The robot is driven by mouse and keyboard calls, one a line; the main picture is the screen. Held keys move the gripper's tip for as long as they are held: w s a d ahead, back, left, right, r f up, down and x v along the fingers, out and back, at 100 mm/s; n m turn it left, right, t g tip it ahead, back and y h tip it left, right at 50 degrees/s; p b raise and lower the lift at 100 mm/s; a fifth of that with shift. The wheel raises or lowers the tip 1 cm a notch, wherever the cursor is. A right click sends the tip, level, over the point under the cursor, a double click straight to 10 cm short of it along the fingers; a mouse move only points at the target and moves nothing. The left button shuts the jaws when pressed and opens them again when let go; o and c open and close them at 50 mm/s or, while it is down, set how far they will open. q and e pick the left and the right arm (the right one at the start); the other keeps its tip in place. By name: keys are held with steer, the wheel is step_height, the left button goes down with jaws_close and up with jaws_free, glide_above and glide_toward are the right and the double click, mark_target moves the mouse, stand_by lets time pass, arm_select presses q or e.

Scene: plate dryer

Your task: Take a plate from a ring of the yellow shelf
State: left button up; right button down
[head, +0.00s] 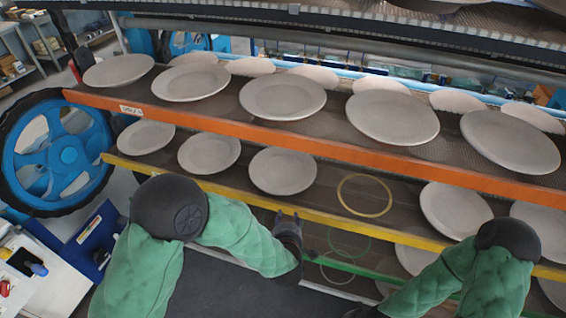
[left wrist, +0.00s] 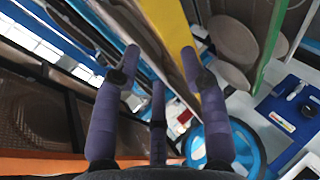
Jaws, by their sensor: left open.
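The yellow shelf (head: 330,217) runs across the head view, below the orange one. Grey plates lie on it, including one at left (head: 147,137), one in the middle (head: 282,171) and one on the right (head: 455,210). A bare yellow ring (head: 365,195) shows between the middle and right plates. My left gripper (head: 288,218) is at the shelf's front edge, just below the middle plate, and holds nothing. In the left wrist view its fingers (left wrist: 162,62) are spread, with the yellow edge (left wrist: 170,25) near the fingertips. My right arm enters at lower right; its gripper's fingers are not visible.
The orange shelf (head: 330,150) with several plates overhangs the yellow one. A green shelf edge (head: 352,268) with empty green rings (head: 349,243) lies below. A big blue wheel (head: 55,155) stands at left, near a white table with a blue box (head: 92,238).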

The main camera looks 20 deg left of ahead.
mark_target(285, 194)
arm_select(q)
step_height(285, 194, up, 4)
steer(key=n+y, duration=0.1)
steer(key=n, duration=0.1)
steer(key=shift+t, duration=0.4)
steer(key=p+x, duration=0.1)
steer(key=x, duration=0.9)
steer(key=shift+w+a+f, duration=0.2)
steer(key=shift+w+f, duration=0.05)
steer(key=shift+w, duration=0.05)
